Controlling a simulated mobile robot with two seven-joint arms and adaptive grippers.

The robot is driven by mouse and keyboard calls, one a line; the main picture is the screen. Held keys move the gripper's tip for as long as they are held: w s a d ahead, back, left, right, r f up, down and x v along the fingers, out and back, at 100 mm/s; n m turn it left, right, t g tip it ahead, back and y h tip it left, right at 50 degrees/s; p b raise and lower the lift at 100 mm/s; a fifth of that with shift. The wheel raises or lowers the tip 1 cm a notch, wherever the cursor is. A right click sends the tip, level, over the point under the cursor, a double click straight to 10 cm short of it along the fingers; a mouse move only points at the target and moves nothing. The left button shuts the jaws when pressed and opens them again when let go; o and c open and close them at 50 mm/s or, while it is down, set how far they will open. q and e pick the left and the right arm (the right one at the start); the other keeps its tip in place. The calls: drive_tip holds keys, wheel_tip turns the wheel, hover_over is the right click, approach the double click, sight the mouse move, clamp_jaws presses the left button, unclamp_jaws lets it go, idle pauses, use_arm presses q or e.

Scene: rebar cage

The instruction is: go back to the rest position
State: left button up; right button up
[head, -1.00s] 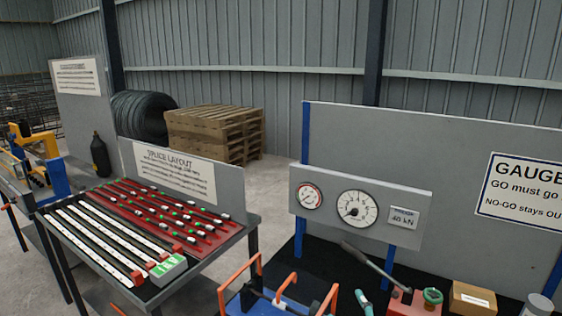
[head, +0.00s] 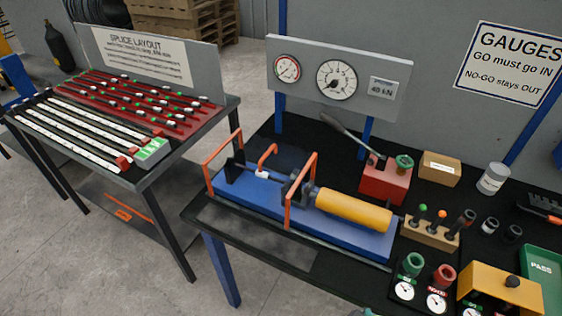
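Neither of my grippers can be made out in the head view. A small teal piece (head: 366,312) just shows at the bottom edge; I cannot tell what it is. The bench in front of me holds a blue test rig (head: 262,200) with orange guard frames and a yellow cylinder (head: 352,209). A red hand pump (head: 384,183) with a grey lever stands behind the cylinder. A panel (head: 395,65) with two dials rises at the back of the bench.
A splice layout table (head: 150,177) with rods stands at left, with a floor gap before the bench. At right are a cardboard box (head: 440,168), a white can (head: 493,178), a wooden block of gauges (head: 430,232), a yellow box (head: 500,288) and a green PASS tray (head: 541,268).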

drive_tip(key=s+f+g+b, duration=0.1)
drive_tip(key=s+f+b, duration=0.1)
drive_tip(key=f, duration=1.1)
drive_tip(key=s+f+b, duration=0.2)
drive_tip(key=f+b, duration=0.1)
drive_tip(key=f, duration=0.9)
drive_tip(key=s+d+f+g+b, duration=0.1)
drive_tip(key=s+d+f+b, duration=0.2)
drive_tip(key=s+f, duration=1.1)
drive_tip(key=shift+s+f+b, duration=0.4)
drive_tip(key=shift+f, duration=0.35)
